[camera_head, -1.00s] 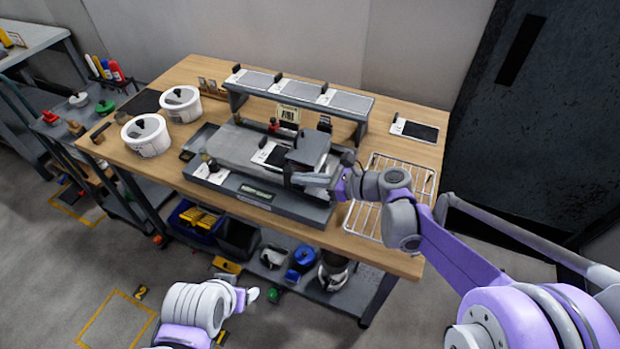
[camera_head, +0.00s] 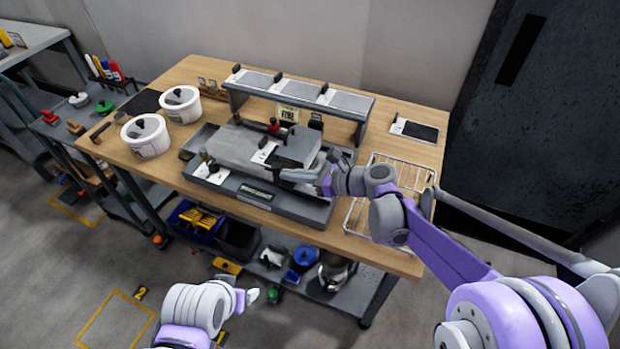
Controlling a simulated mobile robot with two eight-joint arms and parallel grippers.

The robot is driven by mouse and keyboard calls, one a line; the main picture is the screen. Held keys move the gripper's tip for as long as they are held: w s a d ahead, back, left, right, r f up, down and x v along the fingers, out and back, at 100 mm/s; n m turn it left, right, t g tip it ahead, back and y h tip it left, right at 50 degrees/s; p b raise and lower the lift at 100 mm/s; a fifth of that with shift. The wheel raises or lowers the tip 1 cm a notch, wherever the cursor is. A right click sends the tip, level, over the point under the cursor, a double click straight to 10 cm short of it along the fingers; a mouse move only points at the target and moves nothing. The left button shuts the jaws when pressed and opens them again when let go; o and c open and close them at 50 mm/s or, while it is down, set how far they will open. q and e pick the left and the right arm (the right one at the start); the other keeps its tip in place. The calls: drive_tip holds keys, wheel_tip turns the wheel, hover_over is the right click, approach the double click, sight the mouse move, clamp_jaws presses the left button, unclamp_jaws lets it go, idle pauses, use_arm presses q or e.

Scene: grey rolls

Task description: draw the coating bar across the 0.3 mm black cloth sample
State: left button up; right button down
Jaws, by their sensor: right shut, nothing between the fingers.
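The coater (camera_head: 225,148) stands mid-table, a flat grey bed in a grey tray. A dark grey block (camera_head: 299,147), apparently the coating bar's carriage, sits across the bed. A white label card (camera_head: 263,153) shows just left of the block; any cloth beside it is hidden by the block. A black sheet with a white label (camera_head: 420,131) lies at the table's back right. My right gripper (camera_head: 287,175) is shut and empty at the block's front side; I cannot tell whether it touches. My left gripper (camera_head: 251,296) hangs low in front of the table, its fingers unclear.
A raised shelf (camera_head: 345,102) with several grey sheets stands behind the coater. Two white pots (camera_head: 147,137) stand at left. A wire rack (camera_head: 358,215) lies at right under my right arm. A lower shelf (camera_head: 340,295) holds bins and containers.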

sight(279, 170)
drive_tip(key=w+a, duration=0.2)
drive_tip(key=a, duration=0.6)
drive_tip(key=shift+w+a, duration=0.25)
drive_tip(key=shift+w, duration=0.1)
idle(1.8)
drive_tip(key=shift+d, duration=0.1)
drive_tip(key=shift+s+d+b, duration=0.25)
drive_tip(key=shift+s+d, duration=0.05)
drive_tip(key=shift+d, duration=0.55)
drive_tip(key=shift+s+d+b, duration=0.25)
drive_tip(key=shift+d, duration=0.7)
drive_tip(key=shift+s+d+r, duration=0.1)
drive_tip(key=shift+s+d, duration=0.2)
drive_tip(key=s+d+f+n+h+p, duration=0.1)
drive_tip(key=s+d+n+h+p, duration=0.1)
drive_tip(key=s+d+n+h, duration=0.5)
drive_tip(key=s+d+f+n+h+p, duration=0.2)
drive_tip(key=s+d+n+h, duration=0.4)
drive_tip(key=s+d+n, duration=0.8)
drive_tip(key=s+d+p, duration=0.1)
drive_tip(key=s+d, duration=0.4)
drive_tip(key=d, duration=0.4)
drive_tip(key=shift+s+d+f+n+t+h, duration=0.2)
drive_tip(key=shift+d+n+t+h, duration=0.1)
drive_tip(key=shift+d+t+h, duration=0.1)
